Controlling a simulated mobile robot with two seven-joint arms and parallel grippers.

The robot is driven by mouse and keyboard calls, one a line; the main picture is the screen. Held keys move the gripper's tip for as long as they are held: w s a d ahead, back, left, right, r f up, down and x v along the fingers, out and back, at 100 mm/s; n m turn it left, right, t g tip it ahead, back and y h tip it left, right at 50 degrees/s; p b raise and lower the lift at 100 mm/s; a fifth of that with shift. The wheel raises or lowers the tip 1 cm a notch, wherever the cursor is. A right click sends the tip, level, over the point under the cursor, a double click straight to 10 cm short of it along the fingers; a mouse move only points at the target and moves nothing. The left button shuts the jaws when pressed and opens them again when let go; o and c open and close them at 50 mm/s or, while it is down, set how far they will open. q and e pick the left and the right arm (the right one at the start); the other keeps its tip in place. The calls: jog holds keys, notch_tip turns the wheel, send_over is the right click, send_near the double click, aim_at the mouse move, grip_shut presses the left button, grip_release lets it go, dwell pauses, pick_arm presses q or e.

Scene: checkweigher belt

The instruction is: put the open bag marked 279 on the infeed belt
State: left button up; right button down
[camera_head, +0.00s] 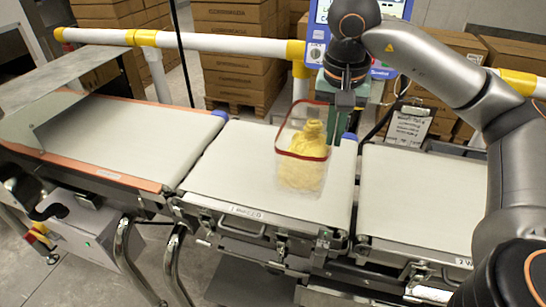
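The open bag (289,167) is clear with a red band around its mouth and yellow contents showing inside. It is upright, over the middle belt (225,180), whose front label seems to read INFEED. I cannot tell whether its bottom touches the belt, and its number is not legible. My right gripper (335,140) points down at the bag's right edge, its fingers beside the red band. The fingers overlap in this view, so I cannot tell whether they pinch the bag wall. My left gripper is not in view.
A belt with orange edges (130,135) lies left, partly under a metal cover (65,90). Another belt (415,205) lies right. A white and yellow rail (220,43), a blue display (320,20) and a clipboard (408,128) stand behind. Stacked cartons (235,45) are farther back.

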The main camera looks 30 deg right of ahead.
aim_at(304, 128)
jog(key=w+f, duration=0.1)
jog(key=w, duration=0.2)
jog(key=w+f+p, duration=0.1)
jog(key=w, duration=0.2)
jog(key=w+f, duration=0.2)
jog(key=w, duration=0.1)
jog(key=w+f, duration=0.1)
jog(key=f, duration=0.1)
jog(key=w+f, duration=0.2)
jog(key=shift+w+d+f, duration=0.1)
jog(key=shift+w+f, duration=0.05)
jog(key=shift+f, duration=0.05)
jog(key=f, duration=0.2)
jog(key=w+f+p, duration=0.1)
jog(key=f, duration=0.1)
jog(key=shift+w, duration=0.1)
jog(key=shift+f, duration=0.2)
jog(key=shift+f, duration=0.2)
jog(key=c, duration=1.1)
grip_release()
jog(key=shift+o, duration=0.2)
